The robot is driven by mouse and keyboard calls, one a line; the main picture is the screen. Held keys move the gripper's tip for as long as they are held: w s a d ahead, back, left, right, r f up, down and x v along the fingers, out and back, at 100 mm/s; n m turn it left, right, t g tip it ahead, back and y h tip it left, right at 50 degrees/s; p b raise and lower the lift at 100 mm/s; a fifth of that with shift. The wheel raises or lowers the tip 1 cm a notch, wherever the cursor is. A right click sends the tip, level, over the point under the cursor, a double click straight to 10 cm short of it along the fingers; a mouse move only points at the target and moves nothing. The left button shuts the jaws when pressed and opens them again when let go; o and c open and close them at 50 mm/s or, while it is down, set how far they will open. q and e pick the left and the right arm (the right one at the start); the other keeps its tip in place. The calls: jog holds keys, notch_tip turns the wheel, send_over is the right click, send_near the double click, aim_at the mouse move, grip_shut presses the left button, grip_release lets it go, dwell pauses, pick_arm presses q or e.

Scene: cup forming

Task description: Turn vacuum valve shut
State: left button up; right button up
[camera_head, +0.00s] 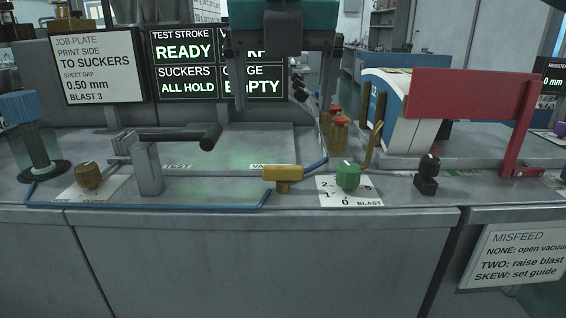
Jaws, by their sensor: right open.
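The vacuum valve appears to be the yellow one (283,173) on the bench front, beside a partly hidden label starting "VA". Its yellow handle lies crosswise, left to right, on a short stem, and a blue line (150,207) runs up to it. My right gripper (284,105) hangs above and behind the valve at the top centre, fingers pointing down and wide apart, with nothing between them. It is clear of the handle and covers part of the status screen. My left gripper is not in view.
A black-handled lever (180,136) stands left of the valve, and a green blast knob (347,176) stands close on its right. Farther right are a small black knob (428,176) and a red panel on a post (470,92). The status screen (185,65) reads READY and ALL HOLD.

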aim_at(283, 167)
jog(key=b+x, duration=0.2)
jog(key=x, duration=0.9)
jog(key=shift+f, duration=0.25)
jog(key=shift+w+f, duration=0.25)
jog(key=shift+f, duration=0.3)
jog(key=shift+c, duration=0.3)
jog(key=c, duration=1)
